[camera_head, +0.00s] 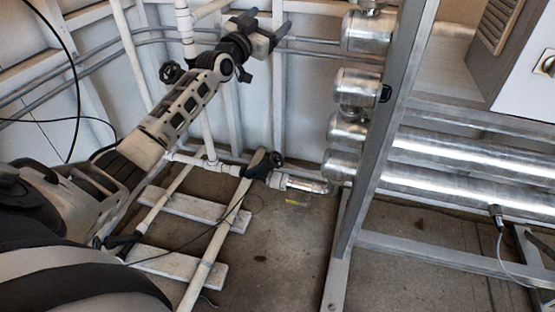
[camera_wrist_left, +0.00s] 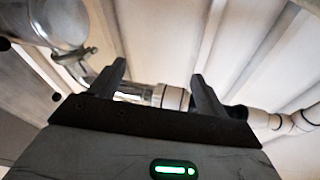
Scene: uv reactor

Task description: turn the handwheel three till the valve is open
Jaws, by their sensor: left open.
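A black handwheel (camera_head: 171,72) sits on the pipework at the upper left, just left of my left forearm. A second black handle or wheel (camera_head: 276,158) is on the lower pipe near the middle, and a black valve part (camera_head: 123,242) is at the lower left. I cannot tell which one is number three. My left gripper (camera_head: 268,30) is open and empty, raised at the back near the wall pipes. In the left wrist view its two fingers (camera_wrist_left: 158,76) stand apart with a pipe section (camera_wrist_left: 170,97) seen between them. No handwheel shows clearly there. My right gripper is out of view.
Shiny steel reactor cylinders (camera_head: 465,150) lie in a grey metal frame (camera_head: 385,140) at the right. A grey-white cabinet (camera_head: 525,75) stands at the upper right. White pipes on low supports (camera_head: 185,205) cross the floor. Concrete floor (camera_head: 275,255) is bare at lower middle.

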